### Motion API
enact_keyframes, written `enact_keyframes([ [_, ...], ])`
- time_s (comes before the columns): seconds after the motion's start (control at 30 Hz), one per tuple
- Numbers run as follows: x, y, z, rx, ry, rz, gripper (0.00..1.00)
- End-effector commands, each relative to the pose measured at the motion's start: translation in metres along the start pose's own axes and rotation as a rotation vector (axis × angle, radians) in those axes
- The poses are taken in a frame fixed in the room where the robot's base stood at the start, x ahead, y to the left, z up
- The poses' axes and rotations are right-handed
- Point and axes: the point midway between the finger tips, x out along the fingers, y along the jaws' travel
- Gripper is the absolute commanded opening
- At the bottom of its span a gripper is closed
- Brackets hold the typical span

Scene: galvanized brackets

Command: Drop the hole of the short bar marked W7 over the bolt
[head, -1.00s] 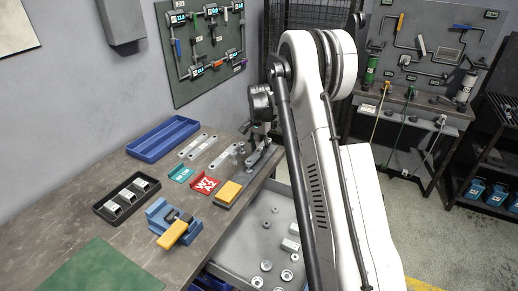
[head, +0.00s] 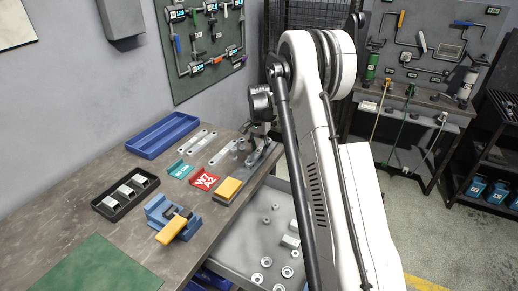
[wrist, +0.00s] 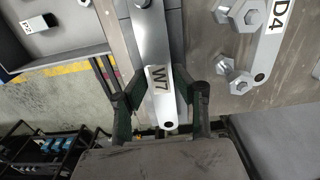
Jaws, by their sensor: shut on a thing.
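The short bar marked W7 (wrist: 156,105) is pale metal with a white label and a round hole at its near end. A wider grey metal strip lies beneath the bar. In the head view my gripper (head: 259,130) is at the bench's far right, partly hidden by my arm.
A bar marked D4 (wrist: 270,40) lies to the right, with loose bolts (wrist: 230,74) beside it.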

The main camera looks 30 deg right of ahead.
Motion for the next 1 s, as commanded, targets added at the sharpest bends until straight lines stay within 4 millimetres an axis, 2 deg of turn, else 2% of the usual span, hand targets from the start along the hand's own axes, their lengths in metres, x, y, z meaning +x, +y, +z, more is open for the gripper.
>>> enact_keyframes([
  [0.7, 0.0064, 0.0, 0.0, 0.0, 0.0, 0.0, 0.0],
  [0.73, 0.0064, 0.0, 0.0, 0.0, 0.0, 0.0, 0.28],
  [0.9, 0.0065, 0.0, 0.0, 0.0, 0.0, 0.0, 0.48],
  [1.0, 0.0065, 0.0, 0.0, 0.0, 0.0, 0.0, 0.48],
])
